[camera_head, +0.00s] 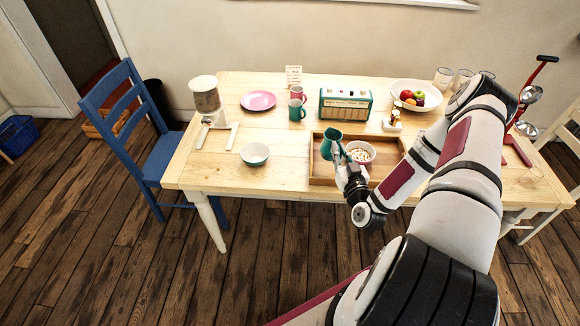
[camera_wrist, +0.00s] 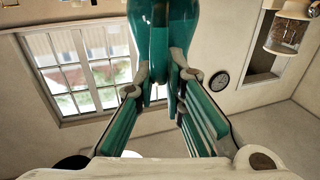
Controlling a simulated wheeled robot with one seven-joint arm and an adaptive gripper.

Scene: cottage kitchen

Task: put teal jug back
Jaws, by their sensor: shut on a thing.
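The teal jug (camera_head: 331,143) is over the left part of the wooden tray (camera_head: 318,181) on the table. I cannot tell whether its base touches the tray. My gripper (camera_head: 343,160) comes from the front and is shut on the jug, seemingly at its handle. In the wrist view the jug (camera_wrist: 160,25) fills the top middle, with the fingertips (camera_wrist: 163,76) closed around a narrow teal part of it. The jug's lower part is partly hidden by my gripper in the head view.
A bowl of cereal (camera_head: 361,151) stands in the tray close to the jug's right. A teal bowl (camera_head: 254,154) is left of the tray, a radio (camera_head: 345,104) behind it. Mugs (camera_head: 297,109) and a pink plate (camera_head: 258,100) stand farther back. The table's front left is clear.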

